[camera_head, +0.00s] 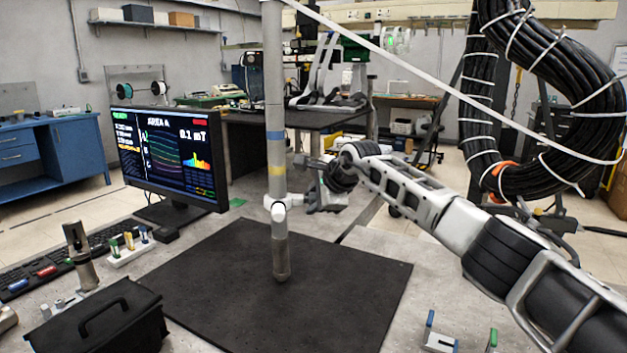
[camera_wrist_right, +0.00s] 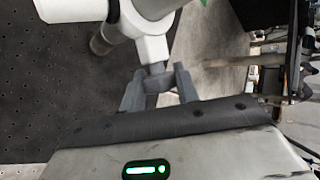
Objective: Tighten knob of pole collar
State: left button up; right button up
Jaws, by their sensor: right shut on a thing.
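The grey pole (camera_head: 274,100) stands upright on a dark mat, with a blue and a yellow band. The white pole collar (camera_head: 279,208) sits around it below the yellow band; its knob side points right, towards my right gripper (camera_head: 307,198). In the right wrist view, the white collar (camera_wrist_right: 152,22) fills the top, and its knob (camera_wrist_right: 156,69) ends in a dark part between the two fingers of my right gripper (camera_wrist_right: 159,82). The right gripper is shut on the knob. The knob's exact turn cannot be told. My left gripper is not in view.
The dark mat (camera_head: 340,290) is clear around the pole's foot. A monitor (camera_head: 170,155) stands left, with a black box (camera_head: 105,318) in front. A thick black cable coil (camera_head: 590,80) hangs at the upper right. A white cable (camera_head: 420,75) crosses above my right arm.

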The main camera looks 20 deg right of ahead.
jog(key=shift+r+g+p, duration=0.1)
jog(key=shift+g+p, duration=0.3)
jog(key=shift+p, duration=0.1)
jog(key=o, duration=1)
jog(key=b+v, duration=0.3)
jog(key=v, duration=1.2)
jog(key=shift+s+d+r, duration=0.15)
jog(key=shift+s+r, duration=0.1)
jog(key=shift+s, duration=0.05)
